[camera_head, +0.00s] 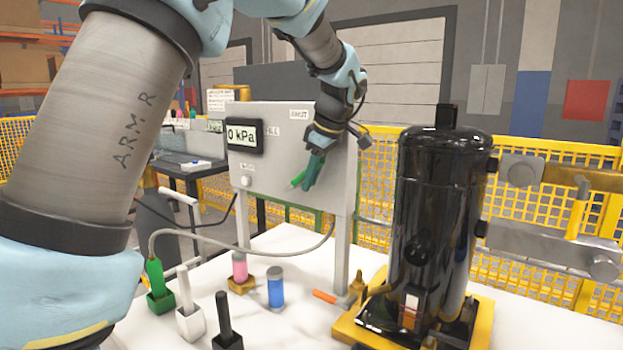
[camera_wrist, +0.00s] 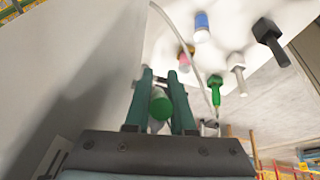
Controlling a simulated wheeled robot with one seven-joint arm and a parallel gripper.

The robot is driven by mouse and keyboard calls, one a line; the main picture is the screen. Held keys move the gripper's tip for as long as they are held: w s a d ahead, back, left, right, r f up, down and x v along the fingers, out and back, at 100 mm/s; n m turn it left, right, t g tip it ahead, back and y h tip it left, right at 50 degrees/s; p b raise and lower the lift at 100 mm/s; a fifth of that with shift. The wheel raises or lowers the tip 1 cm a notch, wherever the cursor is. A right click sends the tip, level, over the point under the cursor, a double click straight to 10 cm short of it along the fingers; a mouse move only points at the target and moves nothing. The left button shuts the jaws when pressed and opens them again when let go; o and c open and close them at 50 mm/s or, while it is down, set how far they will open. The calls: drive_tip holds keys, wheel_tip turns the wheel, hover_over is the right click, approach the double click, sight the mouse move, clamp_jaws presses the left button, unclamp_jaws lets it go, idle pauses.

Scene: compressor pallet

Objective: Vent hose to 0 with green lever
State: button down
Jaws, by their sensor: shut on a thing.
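The grey panel (camera_head: 278,172) stands behind the white table, and its display (camera_head: 245,135) reads 0 kPa. My gripper (camera_head: 312,172) is at the panel's right side, with its fingers pointing down and left. It is shut on the green lever (camera_head: 298,179); the lever's round green end shows between the fingers in the wrist view (camera_wrist: 160,108). The lever's pivot is hidden by my gripper. The grey hose (camera_head: 215,242) curves from the panel's lower right to a green-handled tool (camera_head: 155,275) in a green holder at the table's left.
A black compressor (camera_head: 432,210) stands on a yellow base at right. A pink bottle (camera_head: 240,266), a blue bottle (camera_head: 276,287), a white-handled tool (camera_head: 187,295) and a black-handled tool (camera_head: 224,315) stand in front. An orange-handled valve (camera_head: 325,297) lies near the compressor. Yellow fencing is behind.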

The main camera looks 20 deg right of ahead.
idle(0.9)
drive_tip(key=p, duration=0.1)
drive_tip(key=r+g+p, duration=0.1)
drive_tip(key=p, duration=0.1)
drive_tip(key=shift+w+a+r+g+h, duration=0.25)
drive_tip(key=shift+w+r+g+h, duration=0.05)
drive_tip(key=shift+w+h, duration=0.1)
drive_tip(key=g+p, duration=0.1)
drive_tip(key=p, duration=0.1)
drive_tip(key=w+r+g+h+p, duration=0.1)
drive_tip(key=p, duration=0.1)
drive_tip(key=shift+a+r+p, duration=0.2)
drive_tip(key=shift+a+p, duration=0.1)
drive_tip(key=g+h+p, duration=0.1)
drive_tip(key=p, duration=0.1)
drive_tip(key=w+r+g+p, duration=0.1)
drive_tip(key=g+p, duration=0.1)
drive_tip(key=shift+w+a+h+p, duration=0.3)
drive_tip(key=shift+a+h+p, duration=0.1)
drive_tip(key=g+p, duration=0.1)
drive_tip(key=w+g+h+p, duration=0.1)
drive_tip(key=p, duration=0.1)
drive_tip(key=shift+w+a, duration=0.1)
drive_tip(key=shift+a, duration=0.25)
drive_tip(key=shift+f, duration=0.1)
drive_tip(key=c, duration=0.8)
unclamp_jaws()
drive_tip(key=shift+o, duration=0.2)
